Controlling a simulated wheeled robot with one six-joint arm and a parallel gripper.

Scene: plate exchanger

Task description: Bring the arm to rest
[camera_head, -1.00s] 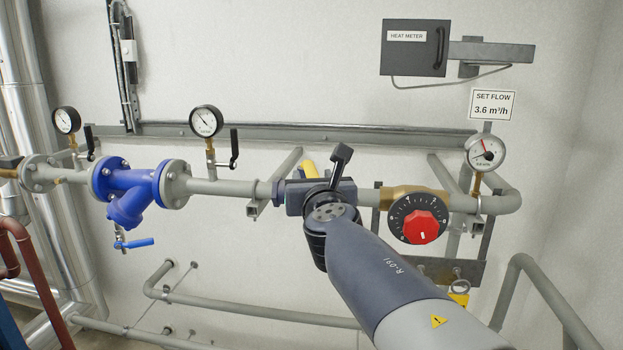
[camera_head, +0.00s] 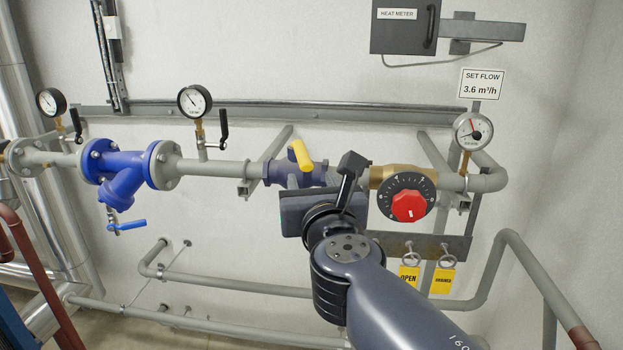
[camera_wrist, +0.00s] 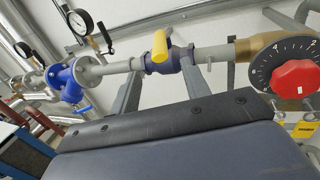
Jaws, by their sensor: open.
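My arm rises from the lower right in the head view. My gripper (camera_head: 313,182) is at its end, below and in front of the valve with the yellow handle (camera_head: 300,154). In the wrist view, the two grey fingers of my gripper (camera_wrist: 162,78) stand apart with nothing held between them. The yellow handle also shows in the wrist view (camera_wrist: 160,47), beyond the fingers, tilted across the pipe. The fingers look apart from the valve, but the exact gap is hard to judge. In the head view, the dark gripper body partly hides the fingers.
A red knob (camera_head: 409,206) on a black dial is right of my gripper. Yellow tags (camera_head: 409,277) hang below it. A blue strainer (camera_head: 122,175) and a gauge (camera_head: 194,101) are left. A grey lower pipe (camera_head: 240,290) runs beneath. Bare wall shows above the rail.

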